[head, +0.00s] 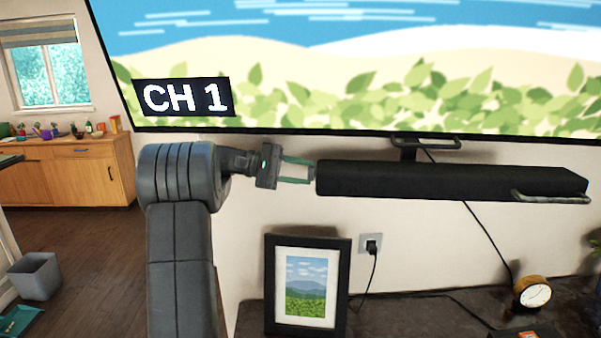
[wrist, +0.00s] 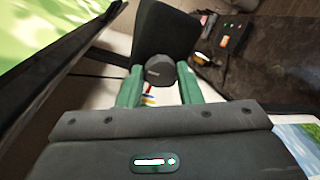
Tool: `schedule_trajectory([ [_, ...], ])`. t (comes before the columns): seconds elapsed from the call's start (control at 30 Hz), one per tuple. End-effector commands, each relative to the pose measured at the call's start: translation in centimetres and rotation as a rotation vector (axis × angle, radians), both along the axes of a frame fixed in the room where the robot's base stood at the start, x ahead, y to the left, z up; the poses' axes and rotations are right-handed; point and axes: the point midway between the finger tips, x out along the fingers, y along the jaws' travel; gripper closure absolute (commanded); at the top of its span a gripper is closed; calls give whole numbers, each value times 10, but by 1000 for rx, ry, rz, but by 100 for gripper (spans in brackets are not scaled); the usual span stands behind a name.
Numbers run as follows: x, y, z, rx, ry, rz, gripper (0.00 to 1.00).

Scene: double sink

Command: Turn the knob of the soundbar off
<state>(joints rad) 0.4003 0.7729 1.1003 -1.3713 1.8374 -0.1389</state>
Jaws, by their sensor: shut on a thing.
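The long black soundbar (head: 450,182) hangs below the big screen in the head view. Its end also shows in the wrist view (wrist: 168,30). A dark, many-sided knob (wrist: 160,70) sits on that end, with a small pale mark on its face. My gripper (head: 311,172) is at the soundbar's left end, level with it, with its green fingers pointing right. In the wrist view, my gripper (wrist: 160,76) has a finger on each side of the knob and is shut on it. The head view hardly shows the knob.
The screen (head: 350,70) reads "CH 1" and its lower edge lies just above my gripper. A framed picture (head: 271,290) stands below on the dark cabinet top (head: 400,315). A wall socket (head: 371,243), a hanging cable and a small clock (head: 533,293) are below the soundbar.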

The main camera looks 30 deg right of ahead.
Motion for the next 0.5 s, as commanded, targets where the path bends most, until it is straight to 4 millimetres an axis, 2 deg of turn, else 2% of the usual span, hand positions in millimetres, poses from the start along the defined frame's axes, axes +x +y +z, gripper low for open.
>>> schedule_trajectory([
  [0.4,0,0,-1,6,7,0,91],
  [0.43,0,0,-1,6,7,0,64],
  [0.5,0,0,-1,5,6,0,50],
])
